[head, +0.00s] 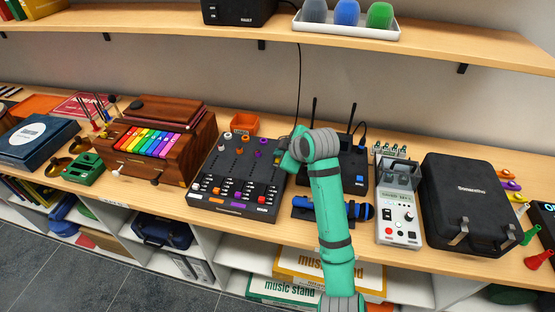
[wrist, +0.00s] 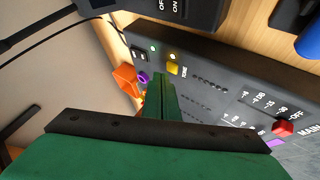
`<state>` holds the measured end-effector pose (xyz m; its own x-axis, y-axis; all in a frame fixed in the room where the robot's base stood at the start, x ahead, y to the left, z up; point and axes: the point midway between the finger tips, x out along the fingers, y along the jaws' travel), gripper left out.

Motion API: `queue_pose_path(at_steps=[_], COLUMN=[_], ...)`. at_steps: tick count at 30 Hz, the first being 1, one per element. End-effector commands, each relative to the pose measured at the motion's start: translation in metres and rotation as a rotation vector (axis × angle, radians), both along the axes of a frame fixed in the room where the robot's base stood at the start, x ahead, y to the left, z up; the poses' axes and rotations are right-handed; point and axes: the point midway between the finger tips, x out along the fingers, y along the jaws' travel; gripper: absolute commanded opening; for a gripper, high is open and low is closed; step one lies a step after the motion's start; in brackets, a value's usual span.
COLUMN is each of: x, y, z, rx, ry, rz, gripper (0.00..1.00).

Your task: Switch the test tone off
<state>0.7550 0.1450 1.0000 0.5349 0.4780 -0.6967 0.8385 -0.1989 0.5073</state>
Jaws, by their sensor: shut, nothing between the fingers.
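The black mixer (head: 238,178) stands on the bench left of my arm. In the wrist view its panel (wrist: 225,75) shows a yellow button (wrist: 173,69) with the word TONE beside it and a small light above it that looks lit yellowish. A black switch (wrist: 139,54) with a green light sits to its left. My gripper (wrist: 160,82) is shut and empty, with its fingertips close to the yellow button; I cannot tell whether they touch the panel. In the head view my gripper (head: 281,160) is over the mixer's far right corner, partly hidden by my wrist.
A red fader cap (wrist: 283,128) is on the mixer's near side. An orange box (head: 245,123) stands behind the mixer. A black device with antennas (head: 352,165) is to the right, and a wooden instrument with coloured keys (head: 165,142) to the left. A shelf (head: 420,45) hangs above.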

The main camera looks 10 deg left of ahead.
Motion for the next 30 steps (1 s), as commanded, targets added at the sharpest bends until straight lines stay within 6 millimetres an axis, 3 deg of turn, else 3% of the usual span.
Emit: queue_pose_path(at_steps=[30], x=[0.0003], y=[-0.0017], z=[-0.009], rx=[0.0], ry=[-0.001], rz=[-0.002], gripper=[0.0])
